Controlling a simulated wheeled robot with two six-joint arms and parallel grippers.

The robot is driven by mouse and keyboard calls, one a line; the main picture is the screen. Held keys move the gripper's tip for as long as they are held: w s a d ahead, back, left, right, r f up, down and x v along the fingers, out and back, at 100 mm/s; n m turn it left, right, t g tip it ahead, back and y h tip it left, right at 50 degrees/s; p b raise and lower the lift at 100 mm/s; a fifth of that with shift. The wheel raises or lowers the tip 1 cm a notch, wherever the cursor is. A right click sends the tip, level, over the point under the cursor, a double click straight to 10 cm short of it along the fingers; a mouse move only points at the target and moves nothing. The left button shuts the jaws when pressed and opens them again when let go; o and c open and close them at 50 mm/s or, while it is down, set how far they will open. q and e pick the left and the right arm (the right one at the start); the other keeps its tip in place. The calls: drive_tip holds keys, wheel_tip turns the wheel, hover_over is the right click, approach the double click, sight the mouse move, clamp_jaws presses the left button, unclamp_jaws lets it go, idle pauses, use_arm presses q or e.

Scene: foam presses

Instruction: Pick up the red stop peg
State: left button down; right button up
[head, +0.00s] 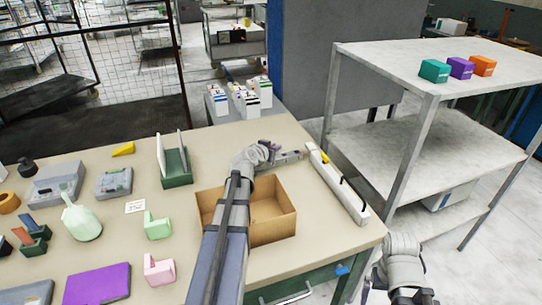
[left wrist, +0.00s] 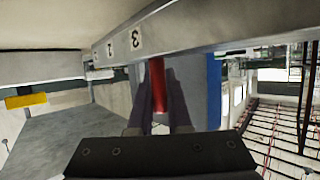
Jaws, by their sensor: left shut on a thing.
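The red stop peg (left wrist: 157,82) shows in the left wrist view, upright between the two dark fingers of my left gripper (left wrist: 160,100), which is shut on it. Its upper end in that view meets the edge of a pale rail marked with numbers (left wrist: 190,28); I cannot tell whether it is clear of the rail. In the head view my left gripper (head: 298,156) is at the far end of the white rail (head: 338,188), and the red peg is not discernible there. My right gripper (head: 412,296) is at the bottom edge, its fingers unclear.
A yellow piece (head: 324,157) and a black handle (head: 355,190) are on the rail. An open cardboard box (head: 270,230) stands left of it, under my left arm. A metal shelf (head: 400,60) with coloured boxes stands at the right. Several parts lie on the table's left.

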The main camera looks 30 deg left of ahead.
use_arm(q)
drive_tip(key=shift+r, duration=0.1)
idle(0.5)
wheel_tip(320, 180, up, 10)
drive_tip(key=p, duration=1)
